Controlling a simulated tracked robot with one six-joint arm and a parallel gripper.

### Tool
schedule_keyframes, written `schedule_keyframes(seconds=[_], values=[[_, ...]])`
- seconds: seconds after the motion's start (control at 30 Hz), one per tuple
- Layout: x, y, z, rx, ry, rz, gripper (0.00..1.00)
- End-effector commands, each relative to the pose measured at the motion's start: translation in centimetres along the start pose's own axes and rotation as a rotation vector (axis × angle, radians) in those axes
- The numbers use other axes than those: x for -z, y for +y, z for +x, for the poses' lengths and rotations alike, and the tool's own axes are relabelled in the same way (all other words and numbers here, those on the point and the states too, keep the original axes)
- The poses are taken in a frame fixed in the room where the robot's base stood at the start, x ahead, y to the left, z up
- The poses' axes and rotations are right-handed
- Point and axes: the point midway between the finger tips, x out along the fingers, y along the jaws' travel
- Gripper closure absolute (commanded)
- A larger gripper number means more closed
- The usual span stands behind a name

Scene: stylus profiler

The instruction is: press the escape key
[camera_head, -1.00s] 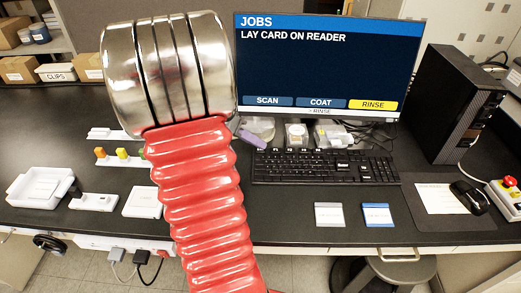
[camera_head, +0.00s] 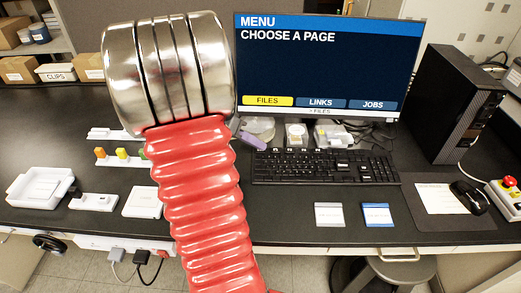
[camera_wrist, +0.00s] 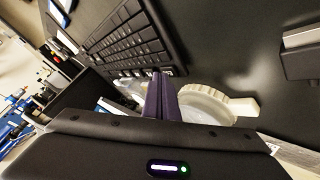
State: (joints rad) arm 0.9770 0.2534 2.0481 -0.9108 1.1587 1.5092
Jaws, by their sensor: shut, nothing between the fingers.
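The black keyboard (camera_head: 325,167) lies in front of the monitor in the head view. It also shows at the upper left of the wrist view (camera_wrist: 127,38). My gripper (camera_wrist: 160,76) is shut and empty, its purple fingers together, with the tips at the keyboard's near edge in the wrist view. In the head view the purple fingers (camera_head: 250,139) reach the keyboard's far left corner. The escape key cannot be made out there. Whether the tips touch a key cannot be told. The monitor (camera_head: 326,72) reads MENU, CHOOSE A PAGE, with FILES highlighted yellow beside LINKS and JOBS.
Clear and white items (camera_head: 297,135) stand behind the keyboard. A grey card (camera_head: 329,215) and a blue card (camera_head: 377,215) lie in front of it. A black computer tower (camera_head: 455,105), a mouse (camera_head: 470,197) and a red button box (camera_head: 507,195) are at the right.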

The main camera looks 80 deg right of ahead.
Motion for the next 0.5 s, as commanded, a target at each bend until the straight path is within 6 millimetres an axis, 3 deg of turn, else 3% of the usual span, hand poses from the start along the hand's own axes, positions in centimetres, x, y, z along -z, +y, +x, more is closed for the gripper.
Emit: schedule_keyframes(seconds=[0.5], values=[[0.8,0.8,-1.1,0.000,-0.001,0.000,1.00]])
